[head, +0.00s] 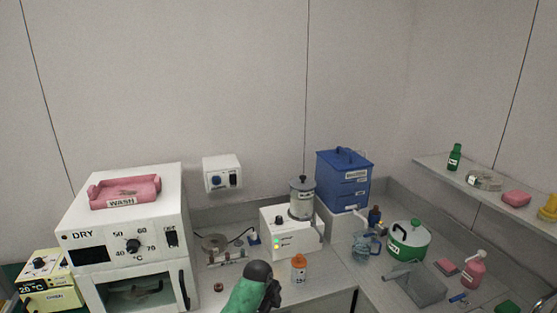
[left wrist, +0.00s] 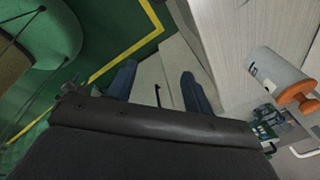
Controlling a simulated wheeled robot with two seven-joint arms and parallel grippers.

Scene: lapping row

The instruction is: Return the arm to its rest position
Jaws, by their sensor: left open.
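My left arm, with a green sleeve and dark wrist (head: 258,280), shows at the bottom middle of the head view, in front of the bench. In the left wrist view my left gripper (left wrist: 158,90) has two blue fingers spread apart with nothing between them. Behind the fingers are pale cabinet fronts and the green floor. The fingertips are not clear in the head view. My right gripper is in neither view.
A white oven (head: 130,235) stands left of my arm. An orange-capped bottle (head: 299,268) is close on its right, with a white stirrer unit (head: 290,240) behind. The wrist view shows a yellow floor line (left wrist: 125,52).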

